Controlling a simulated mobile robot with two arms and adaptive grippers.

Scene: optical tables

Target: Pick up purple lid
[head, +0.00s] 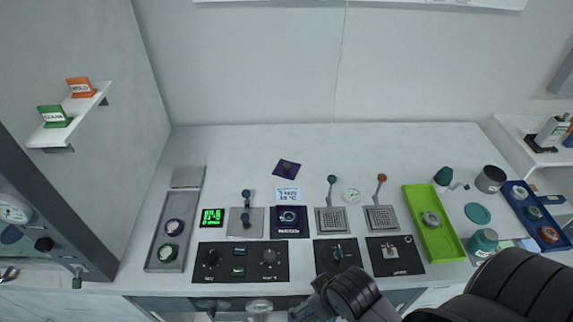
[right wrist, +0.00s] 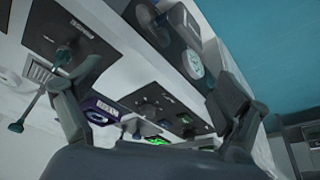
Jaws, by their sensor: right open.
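A dark purple square plate (head: 286,169), which looks like the purple lid, lies turned at an angle on the white table near the back wall. A purple square device (head: 289,222) with a round centre sits in front of it, and its purple edge also shows in the right wrist view (right wrist: 100,108). My right arm comes in from the lower right of the head view. In the right wrist view my right gripper (right wrist: 146,98) is open, its fingers apart with nothing held between them. I cannot make out the lid in that view. My left gripper is not in view.
A grey tray (head: 158,256) with round purple and green pieces stands left. Black knob panels (head: 240,262) line the front edge. Levers, a green tray (head: 447,250) and a blue tray (head: 522,212) stand right. The table around the lid is clear.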

